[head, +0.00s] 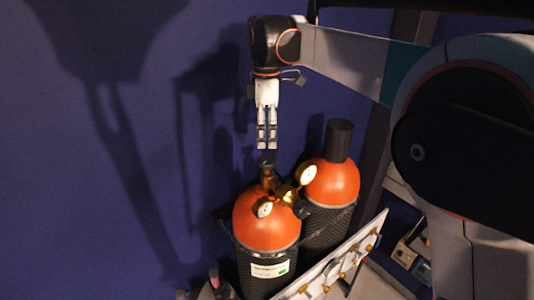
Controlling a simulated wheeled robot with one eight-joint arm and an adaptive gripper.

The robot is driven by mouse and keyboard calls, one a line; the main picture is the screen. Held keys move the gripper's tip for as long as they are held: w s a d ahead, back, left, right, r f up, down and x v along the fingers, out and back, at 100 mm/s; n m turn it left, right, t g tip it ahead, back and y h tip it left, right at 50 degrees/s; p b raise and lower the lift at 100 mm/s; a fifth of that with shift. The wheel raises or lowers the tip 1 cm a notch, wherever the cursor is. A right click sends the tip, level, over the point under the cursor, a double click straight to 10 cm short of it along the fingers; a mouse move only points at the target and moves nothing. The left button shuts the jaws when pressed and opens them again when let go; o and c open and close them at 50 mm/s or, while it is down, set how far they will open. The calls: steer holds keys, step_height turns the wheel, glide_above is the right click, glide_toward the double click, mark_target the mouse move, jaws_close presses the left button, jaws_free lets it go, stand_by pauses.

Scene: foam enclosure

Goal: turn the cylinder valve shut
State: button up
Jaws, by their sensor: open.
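Two cylinders with orange tops and dark netted bodies stand below my arm in the head view. The nearer cylinder (266,222) carries a brass regulator (289,193) with two round white gauges and a white label on its body. Its valve (267,170) is at the top, with a dark knob. The rear cylinder (331,182) has a tall dark cap (338,140). My gripper (267,148) points straight down, a little above the valve knob and apart from it. Its jaws are open and empty, with the fingers seen close together from this side.
A tilted white panel with several brass fittings (347,262) stands at the front right of the cylinders. A small device (405,253) sits further right. A dark blue wall (150,190) stands behind, with shadows of my arm on it. The space left of my gripper looks clear.

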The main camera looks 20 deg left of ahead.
mark_target(267, 160)
step_height(267, 160, down, 8)
steer(key=shift+f+p, duration=0.1)
steer(key=shift+p, duration=0.45)
steer(key=c, duration=1.1)
